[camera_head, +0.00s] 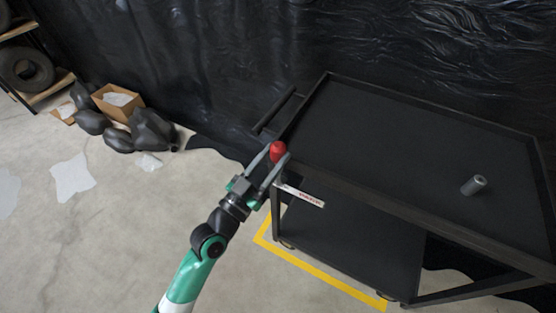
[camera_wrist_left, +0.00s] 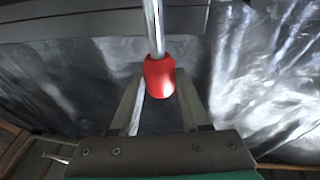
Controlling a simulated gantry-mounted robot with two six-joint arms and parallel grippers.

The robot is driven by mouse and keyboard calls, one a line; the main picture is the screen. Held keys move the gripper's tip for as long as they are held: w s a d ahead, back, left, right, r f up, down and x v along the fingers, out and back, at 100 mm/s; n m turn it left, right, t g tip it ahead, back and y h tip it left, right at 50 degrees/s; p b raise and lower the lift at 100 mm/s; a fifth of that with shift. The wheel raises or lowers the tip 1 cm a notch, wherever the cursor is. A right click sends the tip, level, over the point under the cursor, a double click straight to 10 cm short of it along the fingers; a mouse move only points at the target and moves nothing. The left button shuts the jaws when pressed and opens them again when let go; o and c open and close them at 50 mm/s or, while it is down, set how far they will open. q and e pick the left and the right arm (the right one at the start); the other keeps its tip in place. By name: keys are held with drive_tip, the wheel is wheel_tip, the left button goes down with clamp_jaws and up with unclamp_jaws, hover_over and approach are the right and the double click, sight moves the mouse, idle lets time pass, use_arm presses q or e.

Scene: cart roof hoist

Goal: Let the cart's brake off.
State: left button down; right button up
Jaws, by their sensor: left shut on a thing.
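The black cart (camera_head: 400,130) stands at the right with a flat top tray and a lower shelf. A red brake knob (camera_head: 277,151) is at the cart's near left corner. In the left wrist view the red knob (camera_wrist_left: 160,76) sits on the end of a silver rod (camera_wrist_left: 153,25). My left gripper (camera_head: 277,157) is shut on the red knob, with a finger on each side of it. A white label with red letters (camera_head: 303,196) is on the cart's edge just right of the gripper. My right gripper is not in view.
A grey cylinder (camera_head: 474,185) stands on the cart's top at the right. A black push handle (camera_head: 275,111) sticks out at the cart's left end. Yellow floor tape (camera_head: 325,279) runs under the cart. Dark bags and a cardboard box (camera_head: 117,101) lie at the back left. Open floor lies at the left.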

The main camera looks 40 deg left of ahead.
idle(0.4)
use_arm(q)
drive_tip(key=shift+c, duration=1.8)
unclamp_jaws()
drive_tip(key=b+v, duration=0.3)
drive_tip(key=v, duration=0.8)
drive_tip(key=shift+s, duration=0.35)
drive_tip(key=shift+f, duration=0.1)
